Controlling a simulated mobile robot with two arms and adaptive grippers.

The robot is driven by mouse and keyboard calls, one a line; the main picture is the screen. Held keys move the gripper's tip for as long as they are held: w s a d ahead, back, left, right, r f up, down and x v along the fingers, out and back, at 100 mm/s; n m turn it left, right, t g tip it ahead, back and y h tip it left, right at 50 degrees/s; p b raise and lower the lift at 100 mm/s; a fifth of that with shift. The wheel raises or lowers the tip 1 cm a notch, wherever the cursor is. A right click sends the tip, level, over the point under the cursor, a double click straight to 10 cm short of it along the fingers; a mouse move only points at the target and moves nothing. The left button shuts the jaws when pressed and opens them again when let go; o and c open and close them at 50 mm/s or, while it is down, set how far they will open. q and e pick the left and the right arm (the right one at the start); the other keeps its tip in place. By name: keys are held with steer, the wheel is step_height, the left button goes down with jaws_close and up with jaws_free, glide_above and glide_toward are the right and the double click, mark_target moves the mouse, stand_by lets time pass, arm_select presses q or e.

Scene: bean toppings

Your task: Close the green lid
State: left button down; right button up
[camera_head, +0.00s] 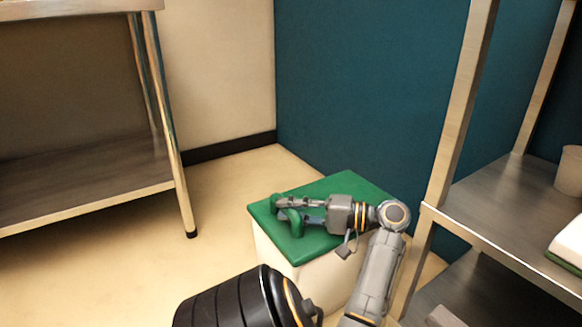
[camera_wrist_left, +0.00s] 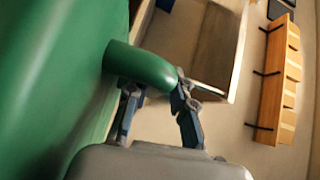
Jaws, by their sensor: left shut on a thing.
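The green lid (camera_head: 347,184) lies on top of a pale bin (camera_head: 325,275) in the head view and appears flat on it. Its raised green handle (camera_head: 296,226) is near the left part of the lid. My left gripper (camera_head: 284,206) is at the handle, with its fingers around it. In the left wrist view, the green handle (camera_wrist_left: 143,65) passes between the two fingers of the left gripper (camera_wrist_left: 156,95), and the lid's surface (camera_wrist_left: 45,75) fills the left side. The bin's far sides are hidden. My right gripper is not in view.
A teal wall (camera_head: 360,90) stands right behind the bin. A metal shelf (camera_head: 495,195) with a pale container (camera_head: 569,171) is close on the right. A metal table (camera_head: 85,185) stands at the left. Pale floor (camera_head: 215,220) is clear between the table and bin.

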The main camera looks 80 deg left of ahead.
arm_select(q)
steer(key=shift+f, duration=0.3)
steer(key=c, duration=1.1)
jaws_free()
steer(key=shift+s, duration=0.1)
step_height(320, 180, up, 10)
steer(key=shift+r, duration=0.1)
